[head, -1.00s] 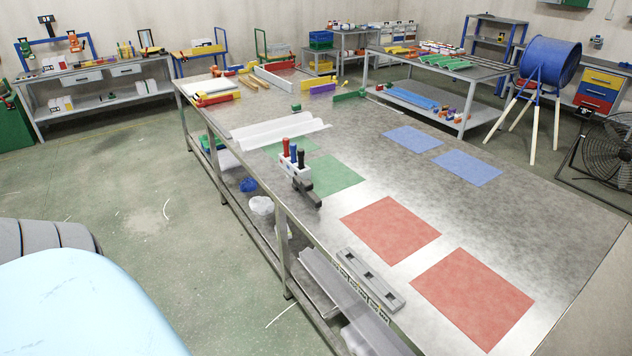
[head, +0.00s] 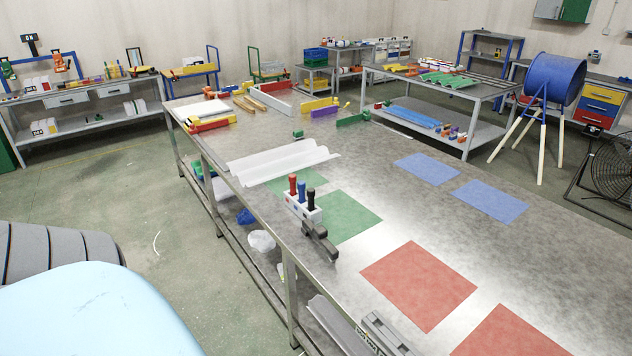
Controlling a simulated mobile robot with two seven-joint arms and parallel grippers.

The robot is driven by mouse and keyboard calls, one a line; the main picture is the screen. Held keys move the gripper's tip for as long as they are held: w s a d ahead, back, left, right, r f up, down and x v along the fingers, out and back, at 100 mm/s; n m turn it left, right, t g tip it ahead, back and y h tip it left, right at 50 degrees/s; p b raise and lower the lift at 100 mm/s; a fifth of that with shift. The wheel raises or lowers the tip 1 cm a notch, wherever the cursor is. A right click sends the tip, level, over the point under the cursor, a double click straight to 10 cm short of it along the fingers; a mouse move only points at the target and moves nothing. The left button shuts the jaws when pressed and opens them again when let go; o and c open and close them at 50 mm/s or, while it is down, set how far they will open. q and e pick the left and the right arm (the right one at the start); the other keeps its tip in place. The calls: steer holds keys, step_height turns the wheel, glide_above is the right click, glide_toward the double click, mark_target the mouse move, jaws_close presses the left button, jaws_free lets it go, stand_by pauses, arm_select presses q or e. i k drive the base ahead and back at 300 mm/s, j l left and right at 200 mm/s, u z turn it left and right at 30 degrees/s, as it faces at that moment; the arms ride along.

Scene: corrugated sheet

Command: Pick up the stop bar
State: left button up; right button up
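I cannot tell for sure which thing is the stop bar. Long bar-like pieces lie at the far end of the metal table (head: 400,215): a green bar (head: 352,120), a yellow one (head: 320,103), a purple one (head: 324,113) and a red one (head: 273,86). A grey slotted bar (head: 385,333) lies at the near edge, partly cut off by the bottom of the picture. Neither of my grippers is in view.
White corrugated sheets (head: 280,161) lie on the table near a white block of coloured-handled tools (head: 303,207). Green, red (head: 418,285) and blue (head: 427,169) patches mark the top. A blue drum (head: 553,68) stands right.

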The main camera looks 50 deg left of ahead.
mark_target(319, 233)
steer(key=i+j, duration=0.1)
steer(key=j, duration=0.35)
steer(key=i+j, duration=0.1)
steer(key=j, duration=0.85)
steer(key=i+j, duration=0.15)
steer(key=j, duration=0.3)
